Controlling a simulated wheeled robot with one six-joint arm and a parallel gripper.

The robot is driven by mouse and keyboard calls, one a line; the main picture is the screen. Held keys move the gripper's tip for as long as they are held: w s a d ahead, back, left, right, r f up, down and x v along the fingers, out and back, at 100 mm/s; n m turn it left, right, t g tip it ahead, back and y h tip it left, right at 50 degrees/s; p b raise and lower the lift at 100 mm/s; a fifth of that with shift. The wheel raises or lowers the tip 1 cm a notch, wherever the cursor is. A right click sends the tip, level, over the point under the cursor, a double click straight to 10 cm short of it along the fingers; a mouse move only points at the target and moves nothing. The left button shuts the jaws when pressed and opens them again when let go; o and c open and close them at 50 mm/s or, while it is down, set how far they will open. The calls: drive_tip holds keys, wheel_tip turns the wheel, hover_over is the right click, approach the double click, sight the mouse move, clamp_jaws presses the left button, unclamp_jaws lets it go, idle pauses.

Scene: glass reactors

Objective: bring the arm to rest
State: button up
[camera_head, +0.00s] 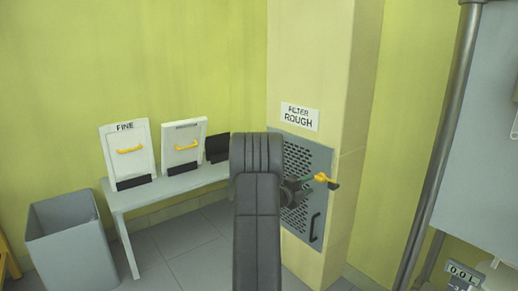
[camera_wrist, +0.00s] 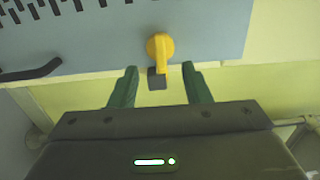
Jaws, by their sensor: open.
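My arm (camera_head: 257,220) reaches up through the middle of the head view toward a grey perforated panel (camera_head: 297,215) on a cream column. In the wrist view my gripper (camera_wrist: 160,82) is open, with its two green fingers apart and nothing held between them. A yellow latch knob (camera_wrist: 159,46) with a dark tip is at the panel's edge, just beyond and between the fingertips in the picture. I cannot tell whether they touch. The knob also shows in the head view (camera_head: 321,178). My arm hides part of the panel's left side.
A sign reading "FILTER ROUGH" (camera_head: 300,117) is above the panel, which has a black handle (camera_head: 315,227). A bench (camera_head: 170,190) at left bears a panel marked "FINE" (camera_head: 128,155) and another white panel (camera_head: 183,143). A grey bin (camera_head: 70,240) stands left. A pipe (camera_head: 440,145) rises at right.

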sight(318, 180)
drive_tip(key=b+x, duration=0.1)
drive_tip(key=x, duration=0.4)
drive_tip(key=shift+w+d, duration=0.25)
drive_tip(key=shift+d, duration=0.05)
